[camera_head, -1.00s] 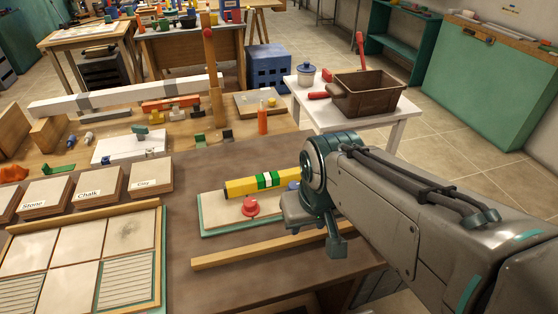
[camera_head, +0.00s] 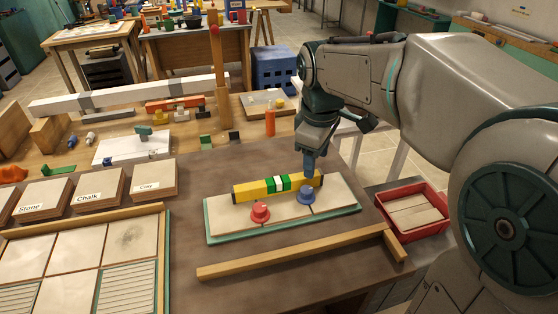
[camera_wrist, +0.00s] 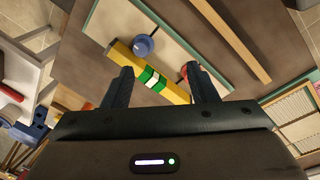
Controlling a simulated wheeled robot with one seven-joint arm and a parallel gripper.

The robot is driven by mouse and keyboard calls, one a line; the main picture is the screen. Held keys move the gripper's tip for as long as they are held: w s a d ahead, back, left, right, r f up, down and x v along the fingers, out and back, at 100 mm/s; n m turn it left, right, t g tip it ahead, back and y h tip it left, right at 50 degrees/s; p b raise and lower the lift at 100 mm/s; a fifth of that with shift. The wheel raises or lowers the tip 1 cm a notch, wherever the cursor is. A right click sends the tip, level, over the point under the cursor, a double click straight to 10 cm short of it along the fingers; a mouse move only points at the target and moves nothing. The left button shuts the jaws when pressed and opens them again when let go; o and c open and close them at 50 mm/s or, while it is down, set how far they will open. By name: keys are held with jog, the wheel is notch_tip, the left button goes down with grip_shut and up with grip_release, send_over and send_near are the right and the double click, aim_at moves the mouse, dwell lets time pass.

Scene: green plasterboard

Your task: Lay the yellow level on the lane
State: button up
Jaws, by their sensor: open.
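The yellow level (camera_head: 250,188), with green and white bands in its middle, lies along the back part of a pale, green-edged tile board (camera_head: 337,195). A red knob (camera_head: 261,213) and a blue knob (camera_head: 306,196) stand on the board in front of it. My gripper (camera_head: 309,165) points down by the level's right end in the head view. In the wrist view my gripper (camera_wrist: 158,72) is open, and the level (camera_wrist: 174,92) crosses between its fingers in the picture. The level appears to be lower than the fingertips, not held. I cannot tell which surface is the lane.
A wooden strip (camera_head: 290,254) lies in front of the board. A red tray (camera_head: 430,208) with pale tiles stands at the right. An orange bottle (camera_head: 270,122) stands behind. Labelled tile stacks (camera_head: 98,193) and a tiled panel (camera_head: 75,256) are at the left.

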jog(key=w+a+f+n+g+b, duration=0.1)
jog(key=w+a+f+n+b, duration=0.15)
jog(key=w+a+n, duration=0.65)
send_over(278, 180)
jog(key=f, duration=0.8)
jog(key=shift+s+a+f, duration=0.15)
jog(key=shift+s+f, duration=0.1)
jog(key=shift+f, duration=0.05)
jog(key=shift+w+f, duration=0.15)
jog(key=shift+f, duration=1.2)
jog(key=shift+w+f, duration=0.1)
jog(key=shift+f, duration=1.25)
grip_shut()
